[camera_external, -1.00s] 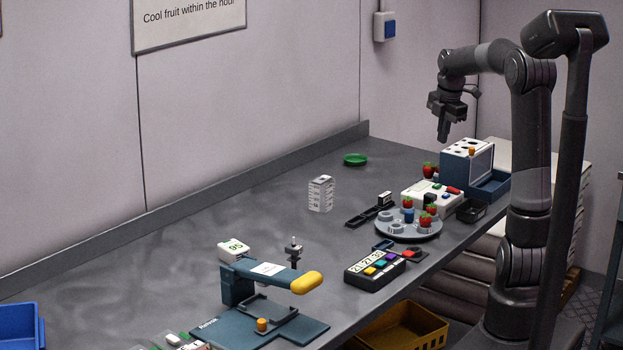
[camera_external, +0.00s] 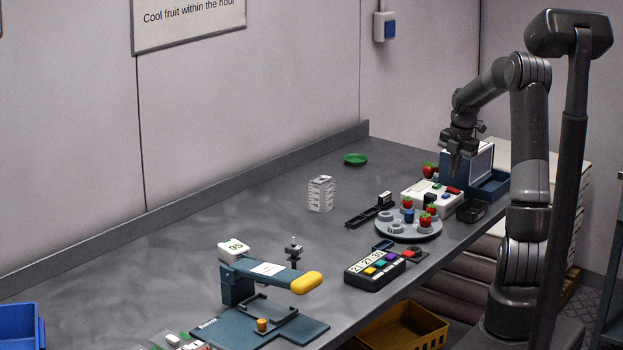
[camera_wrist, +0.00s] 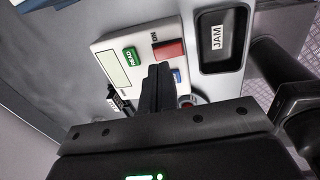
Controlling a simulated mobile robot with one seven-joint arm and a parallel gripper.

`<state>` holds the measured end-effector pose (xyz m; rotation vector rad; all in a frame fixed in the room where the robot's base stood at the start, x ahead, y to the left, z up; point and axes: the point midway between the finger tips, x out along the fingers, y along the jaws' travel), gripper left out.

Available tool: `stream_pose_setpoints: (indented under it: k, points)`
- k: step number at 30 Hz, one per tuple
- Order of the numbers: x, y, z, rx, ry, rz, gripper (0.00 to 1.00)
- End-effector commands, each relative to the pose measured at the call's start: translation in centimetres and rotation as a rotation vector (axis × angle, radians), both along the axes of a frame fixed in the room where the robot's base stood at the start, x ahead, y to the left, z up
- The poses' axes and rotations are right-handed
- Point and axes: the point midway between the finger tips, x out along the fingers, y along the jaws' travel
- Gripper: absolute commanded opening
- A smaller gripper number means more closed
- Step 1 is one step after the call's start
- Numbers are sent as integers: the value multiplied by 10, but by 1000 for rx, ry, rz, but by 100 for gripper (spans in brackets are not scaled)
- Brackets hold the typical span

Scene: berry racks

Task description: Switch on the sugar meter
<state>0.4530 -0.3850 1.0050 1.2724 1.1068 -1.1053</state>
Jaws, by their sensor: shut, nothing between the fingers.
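The sugar meter (camera_external: 420,197) is a white box near the right end of the bench; it also shows in the wrist view (camera_wrist: 103,47). There I see its pale display (camera_wrist: 113,67), a green READ button (camera_wrist: 132,57) and a red switch (camera_wrist: 169,50) marked ON. A blue button (camera_wrist: 177,76) is partly beside my fingers. My gripper (camera_external: 454,172) is shut and empty, pointing down over the meter. In the wrist view its fingertips (camera_wrist: 158,70) lie just below the red switch and hide part of the meter. I cannot tell whether they touch it.
A black tray labelled JAM (camera_wrist: 222,16) is beside the meter. A dark blue device with a white front (camera_external: 492,190) stands close behind my gripper. A grey round rack (camera_external: 409,234) with strawberries is in front of the meter. The left middle bench is clear.

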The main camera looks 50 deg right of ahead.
Motion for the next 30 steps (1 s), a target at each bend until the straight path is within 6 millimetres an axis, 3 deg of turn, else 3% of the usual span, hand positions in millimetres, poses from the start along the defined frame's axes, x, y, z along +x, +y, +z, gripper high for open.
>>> stream_pose_setpoints:
  k: [7, 21, 30]
  points:
    - [4, 0, -28, 0, 0, 1, 0]
    - [5, 0, -32, 0, 6, 1, 0]
    - [12, 1, -44, 2, 158, 5, 0]
